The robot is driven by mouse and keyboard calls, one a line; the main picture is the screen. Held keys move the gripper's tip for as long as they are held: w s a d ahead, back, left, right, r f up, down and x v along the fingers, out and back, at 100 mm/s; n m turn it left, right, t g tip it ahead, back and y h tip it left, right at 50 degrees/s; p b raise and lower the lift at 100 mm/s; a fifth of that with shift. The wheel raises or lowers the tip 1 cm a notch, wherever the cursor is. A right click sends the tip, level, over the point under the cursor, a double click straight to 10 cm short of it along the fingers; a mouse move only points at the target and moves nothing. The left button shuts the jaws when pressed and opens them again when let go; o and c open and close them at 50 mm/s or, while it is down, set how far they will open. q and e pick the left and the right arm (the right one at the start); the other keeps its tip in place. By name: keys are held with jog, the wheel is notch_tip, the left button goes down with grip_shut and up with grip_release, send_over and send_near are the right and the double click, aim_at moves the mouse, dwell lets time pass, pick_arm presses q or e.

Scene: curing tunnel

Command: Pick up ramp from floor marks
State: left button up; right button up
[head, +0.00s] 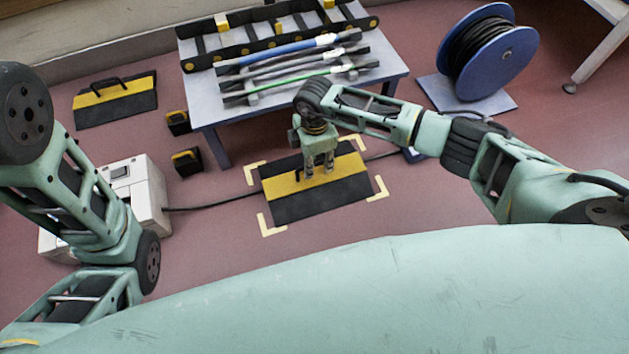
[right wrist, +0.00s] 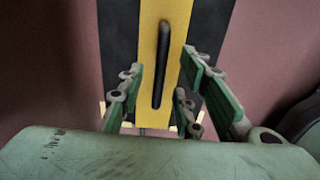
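The ramp (head: 340,190) is a black plate with a yellow middle band. It lies flat on the red floor between cream corner floor marks (head: 264,224). A cable runs up to both of its sides. My right gripper (head: 318,172) points down over the yellow band. In the right wrist view the ramp's black bar handle (right wrist: 162,65) stands along the yellow band (right wrist: 151,22). My right gripper's green fingers (right wrist: 160,85) are spread on either side of the handle, with gaps to it. My left arm shows at the left, but its gripper is out of view.
A white-grey box (head: 140,190) with the cable (head: 215,204) stands left of the ramp. A low table (head: 225,108) with cables and a black rack is behind it. A blue cable reel (head: 490,55) is at the back right. Another ramp (head: 115,100) lies at the back left.

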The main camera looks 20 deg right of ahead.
notch_tip(320, 180, down, 2)
jog(key=shift+f+b, duration=0.15)
jog(key=shift+b, duration=0.45)
jog(key=shift+c, duration=0.5)
grip_shut()
jog(key=shift+w+a, duration=0.1)
